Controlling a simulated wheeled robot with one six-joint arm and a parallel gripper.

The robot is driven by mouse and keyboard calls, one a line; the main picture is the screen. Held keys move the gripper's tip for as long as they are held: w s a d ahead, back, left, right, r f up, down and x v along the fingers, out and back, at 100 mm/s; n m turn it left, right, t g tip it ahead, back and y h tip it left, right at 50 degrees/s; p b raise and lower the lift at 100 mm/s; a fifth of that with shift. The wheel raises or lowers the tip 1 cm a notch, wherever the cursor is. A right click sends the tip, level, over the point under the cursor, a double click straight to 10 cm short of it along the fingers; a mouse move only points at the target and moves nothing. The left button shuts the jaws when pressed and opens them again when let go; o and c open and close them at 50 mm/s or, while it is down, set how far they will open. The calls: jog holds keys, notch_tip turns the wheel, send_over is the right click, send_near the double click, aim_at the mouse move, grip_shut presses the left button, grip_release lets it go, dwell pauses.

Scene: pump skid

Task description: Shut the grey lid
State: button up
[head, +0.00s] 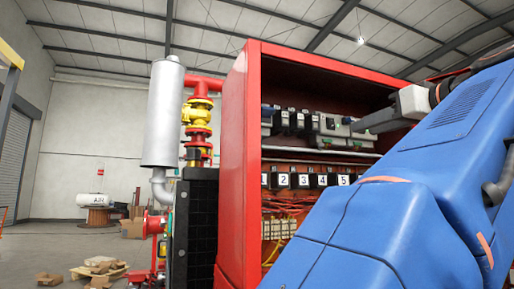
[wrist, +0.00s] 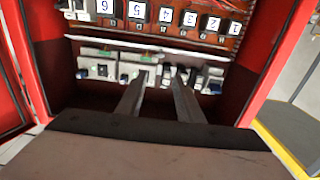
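A red cabinet (head: 251,160) stands open in front of me. Inside it, an upper row of small grey, white and green devices (head: 333,126) is on a rail; the row also shows in the wrist view (wrist: 104,70). I cannot make out for certain which part is the grey lid. My gripper (wrist: 157,84) is open and empty, its two fingers apart and pointing at this device row. In the head view its finger (head: 378,121) reaches into the cabinet opening from the right. Contact with the devices cannot be told. My blue arm hides the lower right of the cabinet.
Numbered black modules (head: 303,181) sit below the device row, with red and yellow wires (head: 283,212) under them. The cabinet's side walls flank my gripper. A silver cylinder (head: 163,112) and red and yellow pipework (head: 197,125) stand to the left.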

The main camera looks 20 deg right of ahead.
jog(key=shift+w+a, duration=0.2)
jog(key=shift+w, duration=4.15)
jog(key=shift+w+a, duration=0.15)
jog(key=shift+w, duration=4.15)
grip_shut()
